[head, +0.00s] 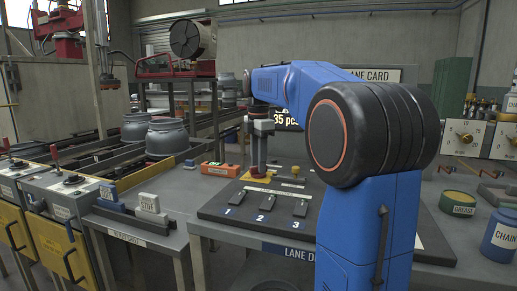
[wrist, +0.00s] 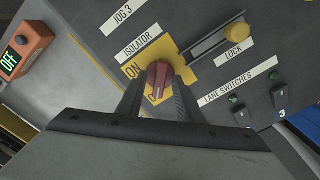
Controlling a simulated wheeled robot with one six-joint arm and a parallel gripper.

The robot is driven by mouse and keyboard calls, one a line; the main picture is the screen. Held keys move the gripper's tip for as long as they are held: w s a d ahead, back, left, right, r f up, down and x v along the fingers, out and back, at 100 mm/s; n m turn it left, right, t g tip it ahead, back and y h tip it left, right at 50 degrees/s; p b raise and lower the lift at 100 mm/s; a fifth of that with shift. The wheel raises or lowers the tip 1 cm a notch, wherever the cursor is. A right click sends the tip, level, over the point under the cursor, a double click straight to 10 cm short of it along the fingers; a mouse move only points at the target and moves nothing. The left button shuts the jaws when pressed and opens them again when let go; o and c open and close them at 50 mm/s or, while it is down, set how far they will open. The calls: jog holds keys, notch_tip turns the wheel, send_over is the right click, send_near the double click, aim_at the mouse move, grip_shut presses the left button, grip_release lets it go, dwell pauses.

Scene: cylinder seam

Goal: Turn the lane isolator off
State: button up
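The lane isolator is a red knob (wrist: 160,78) on a yellow plate (wrist: 186,72). In the wrist view "ON" is printed left of the knob, and other lettering below it is mostly covered. My gripper (wrist: 160,82) reaches down over the knob, with one dark finger on each side. Some yellow plate shows between the fingers and the knob, so they look open around it; contact is not clear. In the head view my gripper (head: 259,168) points down at the yellow plate (head: 258,180), hiding most of the knob.
A lock slider (wrist: 222,40) sits beside the isolator. Lane switches 1, 2 and 3 (head: 268,203) lie in front of it. An orange box (head: 220,169) stands to the left; its green display (wrist: 12,60) reads "OFF". A grease tin (head: 458,203) stands at the right.

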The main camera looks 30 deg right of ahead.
notch_tip(320, 180, up, 17)
dwell(0.5)
dwell(0.5)
